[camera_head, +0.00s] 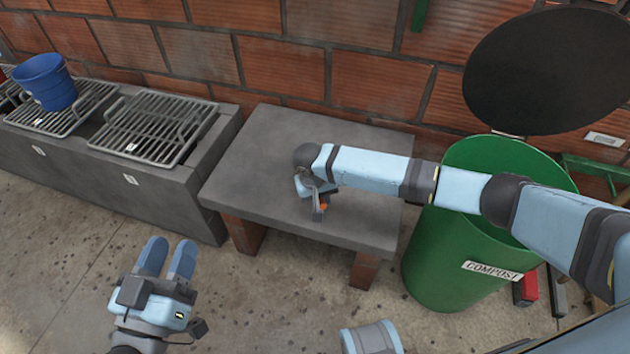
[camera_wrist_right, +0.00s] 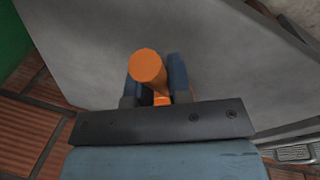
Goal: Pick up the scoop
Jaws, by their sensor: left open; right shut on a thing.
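In the right wrist view an orange handle (camera_wrist_right: 150,68) with a round end stands between the two blue fingers of my right gripper (camera_wrist_right: 157,85). The gripper is shut on it. I take this as the scoop; its other end is hidden. In the head view my right gripper (camera_head: 318,205) is over the grey table, with a small patch of orange at its fingers. I cannot tell whether the scoop touches the table. My left gripper (camera_head: 168,258) is open and empty above the floor at the lower left, away from the table.
The grey table (camera_head: 255,150) is otherwise bare. A green compost bin (camera_head: 435,262) stands right of it, with a dark round lid (camera_head: 545,70) behind. At left, a blue bucket (camera_head: 46,82) sits on metal grates (camera_head: 150,125) over a low grey counter. A brick wall runs behind.

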